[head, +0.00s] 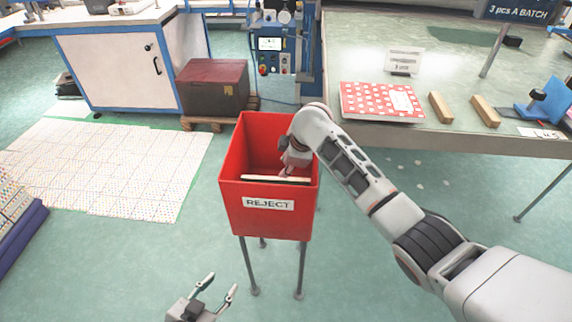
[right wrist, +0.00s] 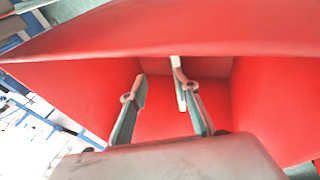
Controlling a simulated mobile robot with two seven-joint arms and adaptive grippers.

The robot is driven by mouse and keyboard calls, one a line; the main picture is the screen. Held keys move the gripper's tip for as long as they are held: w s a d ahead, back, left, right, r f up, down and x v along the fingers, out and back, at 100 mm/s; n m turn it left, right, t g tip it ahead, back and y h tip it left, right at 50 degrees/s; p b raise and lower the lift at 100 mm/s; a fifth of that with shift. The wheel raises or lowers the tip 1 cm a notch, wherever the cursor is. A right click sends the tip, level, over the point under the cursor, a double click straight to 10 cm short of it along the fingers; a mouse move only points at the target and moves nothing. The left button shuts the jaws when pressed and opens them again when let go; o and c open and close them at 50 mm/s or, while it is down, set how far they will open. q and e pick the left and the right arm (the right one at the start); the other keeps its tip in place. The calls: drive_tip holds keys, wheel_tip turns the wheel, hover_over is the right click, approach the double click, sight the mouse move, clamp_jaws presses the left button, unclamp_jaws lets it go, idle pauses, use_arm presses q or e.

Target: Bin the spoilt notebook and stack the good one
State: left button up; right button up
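The red bin labelled REJECT (head: 268,222) stands on thin legs in the middle of the head view. A thin pale edge, apparently a notebook (head: 276,179), shows inside it near the front wall; its cover is not visible. My right gripper (head: 290,168) reaches down into the bin, close to that edge. In the right wrist view my right gripper (right wrist: 158,85) has its fingers apart, with only red bin wall seen between them. A red notebook with white dots (head: 380,101) lies flat on the table at right. My left gripper (head: 222,281) is open and empty, low in front of the bin.
The green-topped table (head: 450,68) holds two wooden blocks (head: 440,107) (head: 485,112), a small sign (head: 403,60) and a blue device (head: 545,103). A brown box (head: 214,88) on a pallet stands behind the bin at left.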

idle(0.5)
drive_tip(key=shift+r+p, duration=0.75)
drive_tip(key=shift+p, duration=0.05)
drive_tip(key=shift+r+p, duration=0.85)
drive_tip(key=shift+p, duration=0.3)
wheel_tip(320, 180, up, 15)
drive_tip(key=p, duration=0.1)
drive_tip(key=shift+p, duration=0.3)
drive_tip(key=shift+f, duration=0.2)
